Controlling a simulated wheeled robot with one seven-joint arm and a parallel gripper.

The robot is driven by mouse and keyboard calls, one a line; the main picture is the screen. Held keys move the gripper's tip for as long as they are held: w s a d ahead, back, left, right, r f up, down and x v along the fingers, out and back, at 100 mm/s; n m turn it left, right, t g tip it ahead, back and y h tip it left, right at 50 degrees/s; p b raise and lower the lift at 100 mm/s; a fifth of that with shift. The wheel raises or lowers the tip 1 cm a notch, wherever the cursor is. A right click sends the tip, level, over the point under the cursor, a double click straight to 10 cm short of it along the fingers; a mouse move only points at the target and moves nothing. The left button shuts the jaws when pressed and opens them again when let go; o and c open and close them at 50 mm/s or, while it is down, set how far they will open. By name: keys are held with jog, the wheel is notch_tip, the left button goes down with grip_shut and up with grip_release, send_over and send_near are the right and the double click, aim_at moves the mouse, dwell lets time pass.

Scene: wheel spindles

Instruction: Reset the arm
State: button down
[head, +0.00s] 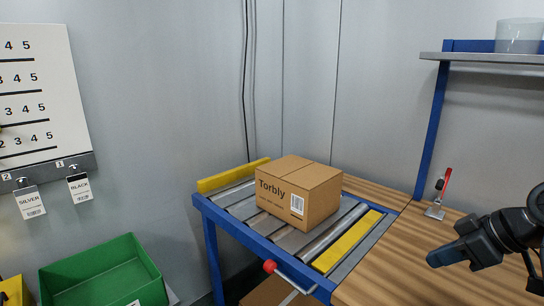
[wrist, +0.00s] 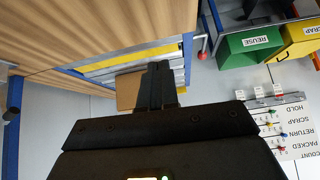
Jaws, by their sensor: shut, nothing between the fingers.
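My gripper (head: 437,259) is at the right of the head view, dark, above the wooden bench and pointing left. In the wrist view my gripper (wrist: 157,84) has its two fingers together, with nothing seen between them. It is apart from the cardboard box and touches nothing that I can see.
A cardboard box marked Torbly (head: 290,203) sits on the roller conveyor (head: 232,207). The wooden bench (head: 385,270) carries a red-handled clamp (head: 439,195). A blue-posted shelf (head: 490,57) stands behind. A green bin (head: 75,275) and a wall board (head: 35,80) are at the left.

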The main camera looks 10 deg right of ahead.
jog(key=s+a+f+m+t+h, duration=0.1)
jog(key=s+a+f+m+t, duration=0.4)
jog(key=a+f, duration=0.9)
jog(key=s+a+f+m+h, duration=0.2)
jog(key=s+a+f, duration=0.1)
jog(key=s, duration=0.6)
jog(key=s+r+t, duration=0.1)
jog(key=s+r, duration=0.3)
jog(key=s, duration=0.4)
jog(key=s+r+t, duration=0.1)
jog(key=s+r, duration=0.3)
jog(key=s, duration=0.4)
jog(key=s+r+t+h, duration=0.1)
jog(key=s+r, duration=0.3)
jog(key=s, duration=0.4)
jog(key=shift+s+a+n, duration=0.3)
jog(key=shift+a, duration=0.05)
jog(key=shift+r, duration=0.1)
